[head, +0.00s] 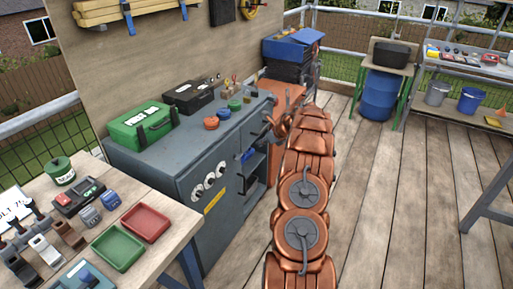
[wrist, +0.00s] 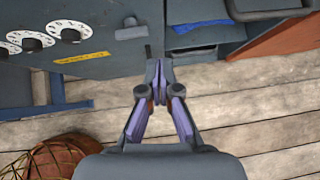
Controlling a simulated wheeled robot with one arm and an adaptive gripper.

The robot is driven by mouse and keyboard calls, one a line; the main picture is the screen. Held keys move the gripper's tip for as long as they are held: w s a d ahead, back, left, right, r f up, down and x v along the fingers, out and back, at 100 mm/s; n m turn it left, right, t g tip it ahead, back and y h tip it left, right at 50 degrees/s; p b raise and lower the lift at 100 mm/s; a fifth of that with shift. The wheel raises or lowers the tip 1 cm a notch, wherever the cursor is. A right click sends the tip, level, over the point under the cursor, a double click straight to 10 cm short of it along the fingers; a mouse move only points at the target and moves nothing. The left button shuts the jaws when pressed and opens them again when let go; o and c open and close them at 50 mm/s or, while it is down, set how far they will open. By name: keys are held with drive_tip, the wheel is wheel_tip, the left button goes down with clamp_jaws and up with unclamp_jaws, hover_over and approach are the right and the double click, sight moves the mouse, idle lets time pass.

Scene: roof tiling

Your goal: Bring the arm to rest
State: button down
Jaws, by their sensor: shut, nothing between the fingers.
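My gripper (wrist: 158,83) shows in the wrist view with its fingertips together and nothing between them. It points at the front of the grey cabinet (wrist: 95,62), near the cabinet's lower edge in that view. In the head view my copper-coloured arm stretches away from the bottom middle, to the right of the same cabinet (head: 195,205). The gripper is hard to make out in the head view, near the far end of the arm. I cannot tell whether the fingertips touch the cabinet.
A workbench with a red tray (head: 145,222) and a green tray (head: 118,247) is at the left. A blue barrel (head: 379,95) stands at the back.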

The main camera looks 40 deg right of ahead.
drive_tip(key=shift+v, duration=1)
drive_tip(key=shift+w, duration=0.1)
